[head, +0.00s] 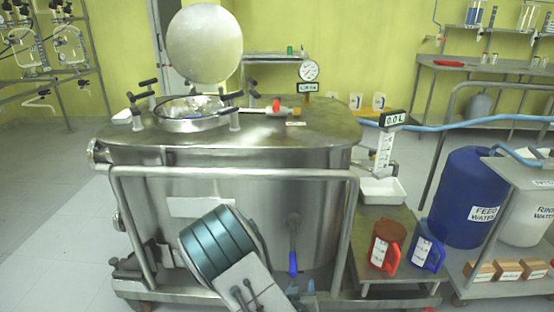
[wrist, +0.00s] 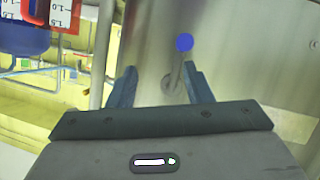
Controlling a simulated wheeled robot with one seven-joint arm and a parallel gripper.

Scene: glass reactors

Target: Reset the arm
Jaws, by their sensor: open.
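My arm reaches in from the bottom of the head view, its teal banded link in front of the steel reactor vessel (head: 280,190). My gripper (wrist: 160,78) is open and empty in the wrist view, with its two blue-grey fingers apart. A valve handle with a blue end (wrist: 184,42) shows beyond the fingertips, in front of the steel wall. In the head view the blue handle (head: 293,263) hangs on the vessel's front, just above my partly hidden fingers. I cannot tell the exact gap between them, but nothing is held.
A steel rail (head: 235,173) runs across the vessel's front. The round lid (head: 206,44) stands open. At right are a red jug (head: 386,245), a blue jug (head: 425,246), a white tray (head: 383,191) and a blue feed water barrel (head: 465,190). Floor at left is clear.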

